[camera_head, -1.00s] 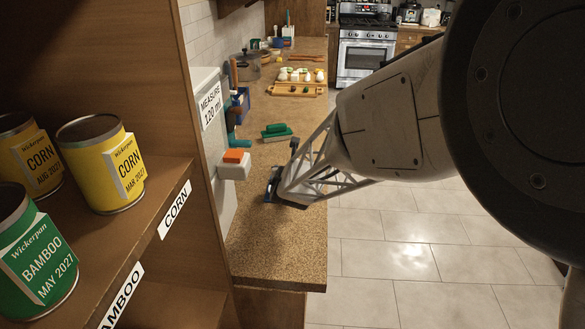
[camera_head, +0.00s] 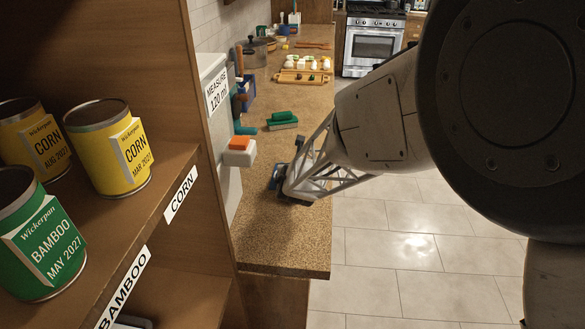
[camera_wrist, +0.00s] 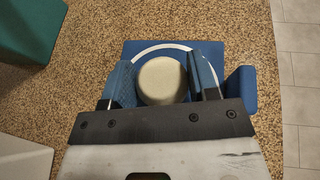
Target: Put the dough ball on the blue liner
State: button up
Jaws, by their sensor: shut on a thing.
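The dough ball (camera_wrist: 162,80) is pale and round and sits between the two fingers of my gripper (camera_wrist: 163,76) in the wrist view. My gripper is shut on it. The blue liner (camera_wrist: 217,52) is a flat blue sheet with a white ring. It lies under the gripper and the ball appears over the ring. I cannot tell whether the ball touches the liner. In the head view my gripper (camera_head: 283,183) is low over the speckled counter, and the ball is hidden there.
A blue block (camera_wrist: 241,91) stands just right of the gripper. A wooden tray (camera_head: 302,76) is farther back. The counter front (camera_head: 280,245) is clear.

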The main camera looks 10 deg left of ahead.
jog(key=o, duration=0.9)
jog(key=shift+f, duration=0.1)
jog(key=shift+v, duration=6.05)
